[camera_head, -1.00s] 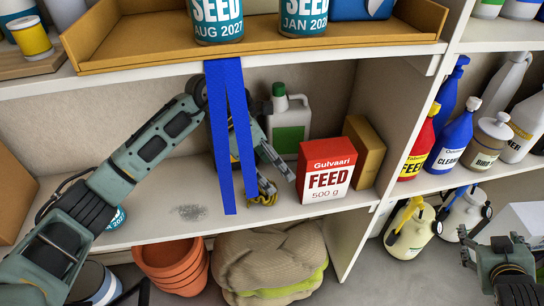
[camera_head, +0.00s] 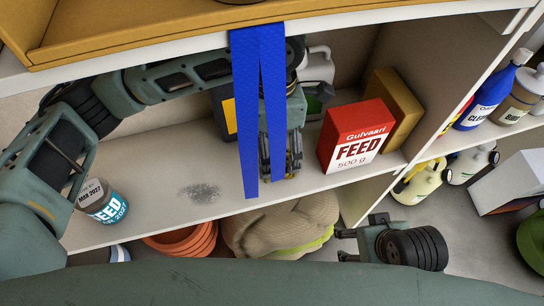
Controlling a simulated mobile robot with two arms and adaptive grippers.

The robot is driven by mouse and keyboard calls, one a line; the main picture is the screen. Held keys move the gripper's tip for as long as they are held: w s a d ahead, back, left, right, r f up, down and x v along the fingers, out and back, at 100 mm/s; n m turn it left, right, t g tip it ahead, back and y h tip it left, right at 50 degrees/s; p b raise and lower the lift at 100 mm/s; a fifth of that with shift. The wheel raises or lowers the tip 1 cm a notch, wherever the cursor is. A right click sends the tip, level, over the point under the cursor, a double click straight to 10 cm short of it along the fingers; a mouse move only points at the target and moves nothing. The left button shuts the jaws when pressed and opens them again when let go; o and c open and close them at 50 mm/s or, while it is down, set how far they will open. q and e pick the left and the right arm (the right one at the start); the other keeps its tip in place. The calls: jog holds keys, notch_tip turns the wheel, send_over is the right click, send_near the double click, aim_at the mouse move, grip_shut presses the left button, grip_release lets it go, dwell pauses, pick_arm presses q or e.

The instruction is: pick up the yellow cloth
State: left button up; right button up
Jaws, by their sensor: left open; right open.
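My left gripper (camera_head: 281,158) is low inside the middle shelf bay, pointing down behind the hanging blue straps (camera_head: 248,120). It is open, with its fingertips close to the shelf board (camera_head: 150,215). The straps hide part of it. A small yellowish bit shows at the fingertips, probably the yellow cloth; it is mostly hidden and I cannot tell whether the fingers touch it. My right gripper (camera_head: 347,244) is open and empty, in front of the lower shelf, well away from the cloth.
A red FEED box (camera_head: 352,137) and brown box (camera_head: 395,100) stand right of my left gripper. A FEED can (camera_head: 103,201) stands at the left. A grey smudge (camera_head: 199,192) marks the clear board. A sack (camera_head: 280,228) and terracotta pots (camera_head: 185,241) lie below.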

pick_arm(q)
jog(key=f, duration=0.4)
jog(key=d+f+b, duration=0.1)
jog(key=f, duration=0.2)
jog(key=shift+w+f, duration=0.1)
jog(key=shift+w, duration=0.2)
jog(key=shift+c, duration=0.3)
jog(key=c, duration=0.8)
